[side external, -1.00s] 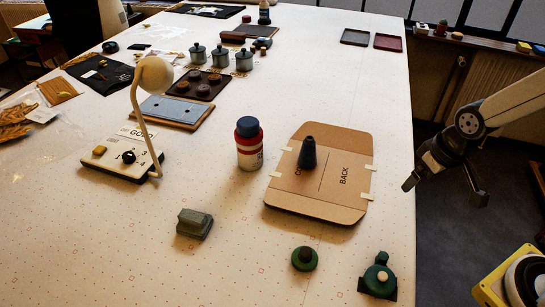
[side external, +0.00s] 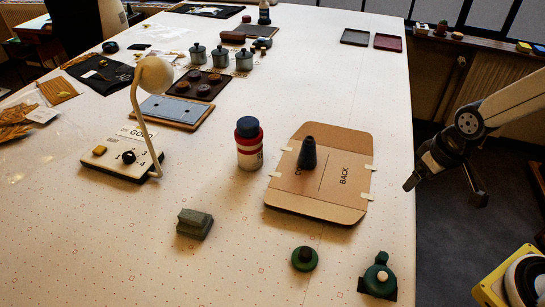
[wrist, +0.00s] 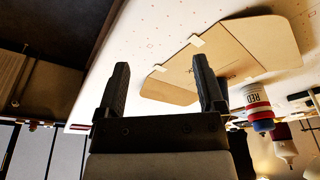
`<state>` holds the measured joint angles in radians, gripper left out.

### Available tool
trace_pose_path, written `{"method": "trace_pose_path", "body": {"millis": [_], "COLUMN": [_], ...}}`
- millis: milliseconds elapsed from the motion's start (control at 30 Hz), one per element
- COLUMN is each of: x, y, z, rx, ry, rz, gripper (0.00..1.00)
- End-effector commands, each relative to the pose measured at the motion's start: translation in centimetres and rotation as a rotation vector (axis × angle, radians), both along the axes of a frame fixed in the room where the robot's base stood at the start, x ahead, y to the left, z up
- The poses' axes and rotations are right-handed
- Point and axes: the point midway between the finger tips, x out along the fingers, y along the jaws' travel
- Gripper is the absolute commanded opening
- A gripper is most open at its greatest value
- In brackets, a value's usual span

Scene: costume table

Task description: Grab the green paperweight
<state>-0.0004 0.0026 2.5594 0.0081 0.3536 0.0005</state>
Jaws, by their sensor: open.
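Several green things stand at the front of the table in the side view, and I cannot tell for sure which is the paperweight. One is a low round green piece with a dark knob (side external: 304,260). Another is a grey-green stepped block (side external: 195,224) to its left. A dark green rounded piece with a pale button (side external: 380,278) stands near the front right corner. My gripper (side external: 443,192) is open and empty, off the table's right edge and apart from all three. In the wrist view its two fingers (wrist: 160,75) are spread with nothing held; none of the green pieces shows clearly there.
A cardboard template (side external: 345,199) with a dark cone (side external: 307,153) on it lies nearest my gripper. A lamp (side external: 154,76) rises farther left. The front middle of the table is mostly clear.

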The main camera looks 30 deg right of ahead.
Motion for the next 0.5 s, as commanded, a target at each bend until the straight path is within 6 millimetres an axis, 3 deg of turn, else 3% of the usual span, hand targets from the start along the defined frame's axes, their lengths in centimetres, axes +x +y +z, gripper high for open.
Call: {"method": "trace_pose_path", "body": {"millis": [267,500], "x": [-1.3,-3.4], "y": [1.4,4.5], "z": [-1.5,-3.4], "rx": [0.082,0.238], "ry": [0.112,0.323], "rz": [-0.119,-0.348], "gripper": [0.88,0.88]}}
